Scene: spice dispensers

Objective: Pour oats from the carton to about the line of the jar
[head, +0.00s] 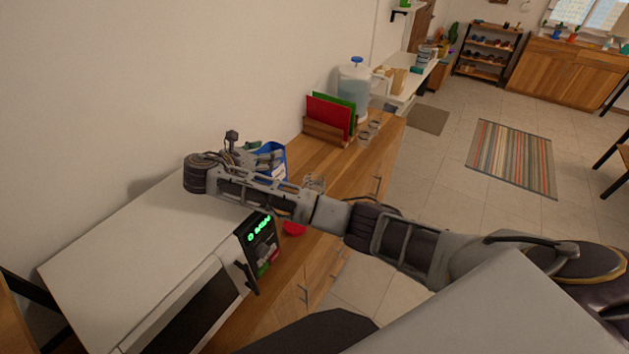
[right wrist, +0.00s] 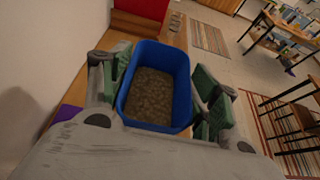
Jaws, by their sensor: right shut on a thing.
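The blue carton (head: 275,172) stands above or on the wooden counter beyond the microwave in the head view, partly hidden by my right arm. In the right wrist view the open carton (right wrist: 181,62) shows brown oats (right wrist: 153,97) inside. My right gripper (right wrist: 160,90) is shut on the carton, with green pads at both sides. A clear glass vessel (head: 315,182), perhaps the jar, shows just behind my right forearm; its line and contents cannot be made out. My left gripper is in neither view.
A white microwave (head: 130,240) with a lit green display fills the near left. A red bowl (head: 293,229) sits below my forearm. Red and green boards (head: 328,116) stand in a wooden holder, near small glasses (head: 370,128) and a water dispenser (head: 354,85).

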